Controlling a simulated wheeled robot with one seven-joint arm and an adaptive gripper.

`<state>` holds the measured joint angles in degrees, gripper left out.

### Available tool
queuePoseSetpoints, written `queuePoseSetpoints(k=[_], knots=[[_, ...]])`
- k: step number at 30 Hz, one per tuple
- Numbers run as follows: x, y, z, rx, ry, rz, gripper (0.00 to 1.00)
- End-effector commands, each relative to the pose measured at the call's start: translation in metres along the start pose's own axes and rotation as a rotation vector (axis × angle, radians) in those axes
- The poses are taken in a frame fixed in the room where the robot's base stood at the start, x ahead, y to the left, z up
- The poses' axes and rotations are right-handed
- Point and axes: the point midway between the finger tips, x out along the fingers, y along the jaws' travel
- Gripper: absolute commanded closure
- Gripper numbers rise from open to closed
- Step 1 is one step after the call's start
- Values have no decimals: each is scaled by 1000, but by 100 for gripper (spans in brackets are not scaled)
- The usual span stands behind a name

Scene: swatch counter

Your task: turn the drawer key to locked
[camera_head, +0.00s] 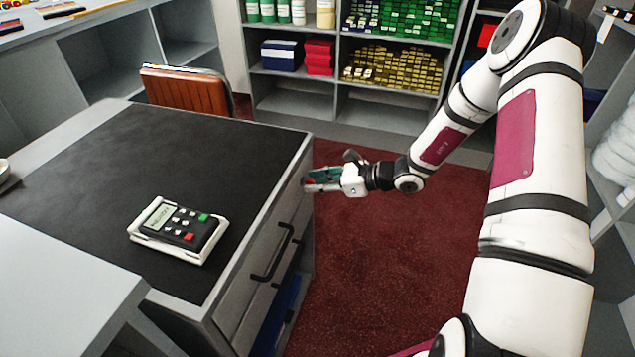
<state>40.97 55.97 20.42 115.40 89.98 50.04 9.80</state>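The desk (100,165) has a dark top and grey drawers on its right side, with black bar handles (272,255). My gripper (308,181) comes in from the right, with its fingers pointing left at the upper far part of the drawer front (262,252). The fingertips are at or very close to that front; I cannot tell whether they touch it. Teal and red patches show at the fingers, too small to make out. I cannot make out the drawer key or its lock; the gripper may cover them. I cannot tell the finger gap.
A card terminal (180,230) lies on the desk top. A brown chair (187,90) stands behind the desk. Shelves (340,95) with coloured boxes and white-lidded jars line the back. Red carpet (385,255) is clear right of the desk. A blue thing (280,315) sits low under the drawers.

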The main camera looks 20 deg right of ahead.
Motion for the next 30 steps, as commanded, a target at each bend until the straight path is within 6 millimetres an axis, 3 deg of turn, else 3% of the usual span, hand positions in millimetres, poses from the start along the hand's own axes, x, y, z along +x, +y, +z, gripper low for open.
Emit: queuePoseSetpoints(k=[7, 21, 30], knots=[[-21, -1, 0, -1, 0, -3, 72], [-107, -1, 0, 0, 0, -3, 72], [-120, 0, 0, 0, 0, 0, 72]])
